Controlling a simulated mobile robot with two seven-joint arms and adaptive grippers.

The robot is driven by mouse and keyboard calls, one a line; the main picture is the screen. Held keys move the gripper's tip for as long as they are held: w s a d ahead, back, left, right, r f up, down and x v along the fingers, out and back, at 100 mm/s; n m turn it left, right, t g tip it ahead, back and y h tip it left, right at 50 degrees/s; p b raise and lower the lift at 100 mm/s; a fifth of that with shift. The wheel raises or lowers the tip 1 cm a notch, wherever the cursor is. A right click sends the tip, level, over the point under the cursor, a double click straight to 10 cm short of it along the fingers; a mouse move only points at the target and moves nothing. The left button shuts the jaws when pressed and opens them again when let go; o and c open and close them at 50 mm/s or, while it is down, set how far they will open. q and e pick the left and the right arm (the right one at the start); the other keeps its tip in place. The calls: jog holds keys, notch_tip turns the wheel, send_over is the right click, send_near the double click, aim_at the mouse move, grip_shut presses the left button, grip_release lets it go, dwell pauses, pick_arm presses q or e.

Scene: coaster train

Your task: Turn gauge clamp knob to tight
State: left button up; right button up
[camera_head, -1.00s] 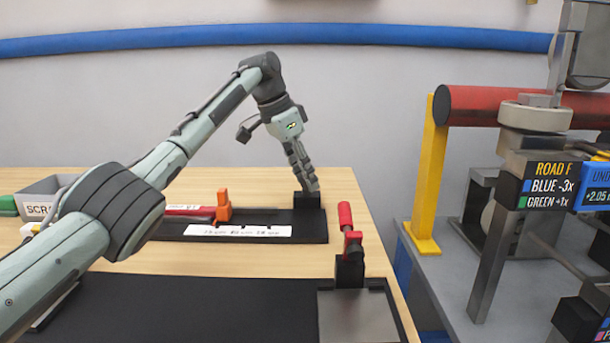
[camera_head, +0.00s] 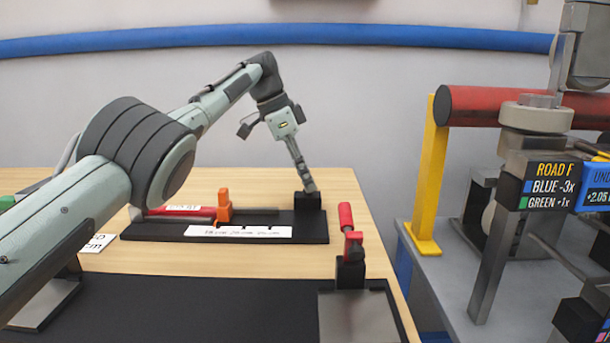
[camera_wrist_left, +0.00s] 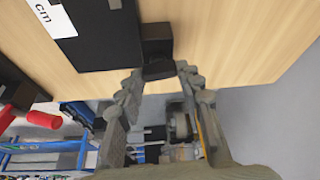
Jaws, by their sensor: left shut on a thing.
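A long black gauge base (camera_head: 160,228) lies on the wooden table, with a white centimetre scale (camera_head: 238,232) on its front and an orange slider (camera_head: 224,205) on it. A dark block-like piece (camera_head: 308,202) stands at its right end; it also shows in the left wrist view (camera_wrist_left: 157,68). My left gripper (camera_head: 309,187) reaches down from above and is shut on this dark piece, one finger on each side. I cannot tell a separate knob or its marking from the block. My right gripper is not in view.
A red-handled clamp (camera_head: 347,217) stands on a metal plate (camera_head: 356,317) at the front right, close to the gauge. A yellow post (camera_head: 430,175) and a red cylinder (camera_head: 500,106) are beyond the table's right edge. Bare wood lies behind the gauge.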

pick_arm(q)
jog(key=shift+w+r, duration=0.1)
jog(key=shift+r, duration=0.1)
jog(key=o, duration=1)
jog(key=shift+o, duration=0.8)
jog(key=shift+f, duration=0.15)
jog(key=shift+a+r, duration=0.15)
jog(key=shift+r, duration=0.25)
jog(key=shift+a+r, duration=0.15)
jog(key=shift+a, duration=0.2)
jog(key=a, duration=0.3)
jog(key=s+a, duration=0.1)
jog(key=a, duration=0.3)
jog(key=s+a, duration=0.1)
jog(key=a, duration=0.3)
jog(key=shift+s+a, duration=0.15)
jog(key=shift+s, duration=0.05)
